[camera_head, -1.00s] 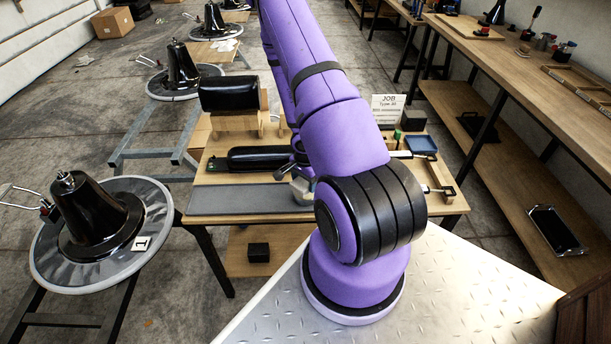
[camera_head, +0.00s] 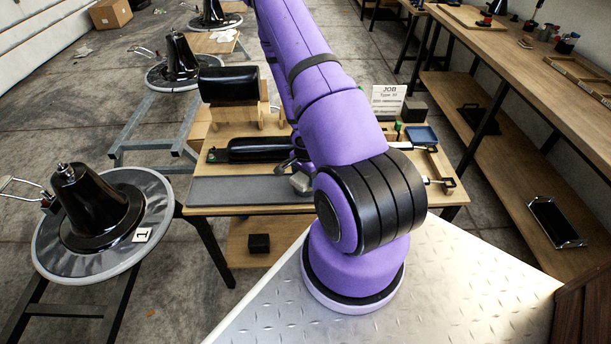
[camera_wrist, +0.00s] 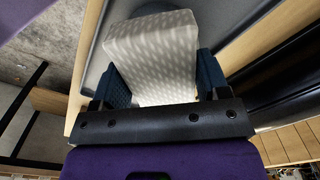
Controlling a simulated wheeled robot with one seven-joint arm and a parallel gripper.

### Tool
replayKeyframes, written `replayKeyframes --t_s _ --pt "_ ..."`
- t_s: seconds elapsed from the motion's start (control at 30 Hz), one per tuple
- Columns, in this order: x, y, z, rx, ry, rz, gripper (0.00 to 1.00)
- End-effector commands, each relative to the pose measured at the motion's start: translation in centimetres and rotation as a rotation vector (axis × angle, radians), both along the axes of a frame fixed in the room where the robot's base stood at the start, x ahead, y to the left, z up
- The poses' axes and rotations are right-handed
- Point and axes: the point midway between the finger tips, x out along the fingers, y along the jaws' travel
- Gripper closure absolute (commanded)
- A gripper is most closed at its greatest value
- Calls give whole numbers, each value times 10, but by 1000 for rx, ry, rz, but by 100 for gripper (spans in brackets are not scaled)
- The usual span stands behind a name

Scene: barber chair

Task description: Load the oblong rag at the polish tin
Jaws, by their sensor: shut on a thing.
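My gripper (camera_wrist: 163,78) is shut on a pale, finely patterned oblong block that looks like the oblong rag (camera_wrist: 152,52); its blue fingers press on both sides. In the head view the rag shows as a small light grey shape (camera_head: 301,183) beside my arm, over the right end of the grey mat (camera_head: 235,190). My gripper is mostly hidden there behind my purple arm. I cannot tell if the rag touches the mat. I cannot pick out the polish tin in either view; my arm covers part of the table.
A black cylinder (camera_head: 255,150) lies behind the mat, and a black padded roll (camera_head: 228,85) rests on wooden supports. A blue tray (camera_head: 421,135) and a job card (camera_head: 388,99) are at the table's right rear. A black bell-shaped piece on a round base (camera_head: 92,210) stands left.

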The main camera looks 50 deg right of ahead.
Motion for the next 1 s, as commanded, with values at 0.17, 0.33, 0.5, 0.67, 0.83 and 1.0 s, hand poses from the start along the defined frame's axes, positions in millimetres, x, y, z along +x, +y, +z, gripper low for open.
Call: replayKeyframes --t_s 0.17,0.33,0.5,0.67,0.83,1.0 --pt "0 0 -1 0 0 0 50" --pt "0 0 -3 0 0 0 50" --pt "0 0 -4 0 0 0 50" --pt "1 0 -6 0 -1 0 50" --pt "0 0 -8 0 -1 0 50" --pt "0 0 -9 0 0 0 50"
